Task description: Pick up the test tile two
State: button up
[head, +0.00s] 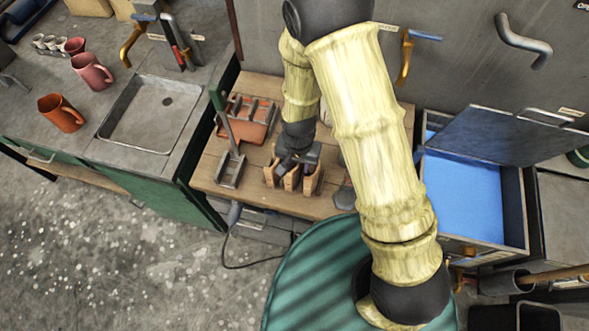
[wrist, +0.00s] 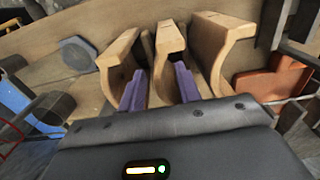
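Three tan, curved upright tiles stand in a row on the wooden bench. No number is readable, so I cannot tell which one is test tile two. In the wrist view they are the left tile (wrist: 118,62), the middle tile (wrist: 171,42) and the right tile (wrist: 216,45). My gripper (wrist: 160,85) has its two purple fingers apart, one on each side of the middle tile's lower part. I see no clear grip on it. In the head view my gripper (head: 293,166) points down over the tiles (head: 311,184), partly hiding them.
A grey flat plate (wrist: 78,53) lies left of the tiles; a reddish rack (head: 247,118) and a dark metal holder (head: 230,171) stand on the other side. A sink (head: 150,112), mugs (head: 61,112) and a blue-lined open bin (head: 465,195) flank the bench.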

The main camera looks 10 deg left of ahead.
grip_shut()
jog(key=shift+r, duration=0.1)
dwell(0.3)
notch_tip(320, 180, up, 10)
jog(key=shift+f+b, duration=0.1)
jog(key=shift+b, duration=0.8)
